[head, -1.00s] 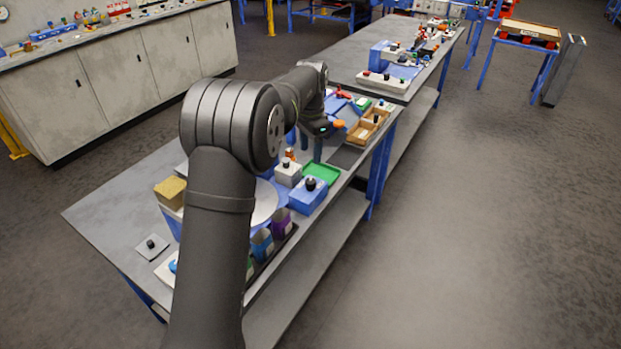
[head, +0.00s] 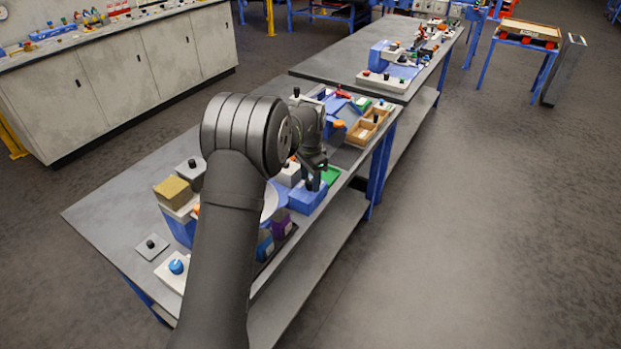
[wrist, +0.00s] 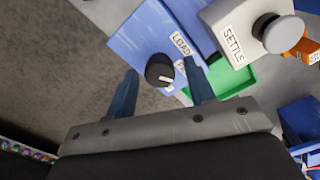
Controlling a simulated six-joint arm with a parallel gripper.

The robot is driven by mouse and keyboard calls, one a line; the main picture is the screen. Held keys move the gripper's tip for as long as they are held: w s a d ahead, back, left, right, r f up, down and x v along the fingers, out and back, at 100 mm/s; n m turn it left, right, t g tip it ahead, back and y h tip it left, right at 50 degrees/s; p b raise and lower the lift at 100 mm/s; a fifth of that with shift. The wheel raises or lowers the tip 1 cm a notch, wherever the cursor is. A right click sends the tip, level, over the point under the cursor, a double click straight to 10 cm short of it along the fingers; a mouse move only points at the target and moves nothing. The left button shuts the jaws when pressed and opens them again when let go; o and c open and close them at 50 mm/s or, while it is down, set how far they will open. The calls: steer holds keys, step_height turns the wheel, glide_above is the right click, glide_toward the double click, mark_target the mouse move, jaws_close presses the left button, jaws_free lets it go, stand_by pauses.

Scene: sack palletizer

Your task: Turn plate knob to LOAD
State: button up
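The plate knob is black with a white pointer mark. In the wrist view the knob (wrist: 157,69) sits on a blue box (wrist: 143,36), which also shows in the head view (head: 305,201). A LOAD label (wrist: 181,43) lies up and right of the knob. A second label beside it is partly hidden by a finger. The white pointer is toward the lower right, not at LOAD. My gripper (wrist: 163,72) is open, its fingers on either side of the knob with gaps visible. In the head view my gripper (head: 316,180) is over the blue box and hides the knob.
A grey box (wrist: 228,25) labelled SETTLE with a round grey button stands close to the right finger in the wrist view. A green tray (wrist: 234,79) lies beside it. Purple (head: 282,226) and blue (head: 264,246) bins stand nearer along the bench edge.

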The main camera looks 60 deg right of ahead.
steer(key=c, duration=0.8)
steer(key=shift+n, duration=0.3)
steer(key=n, duration=0.5)
steer(key=shift+n, duration=0.3)
steer(key=n, duration=0.5)
steer(key=shift+n, duration=0.3)
steer(key=o, duration=1)
steer(key=shift+r, duration=0.1)
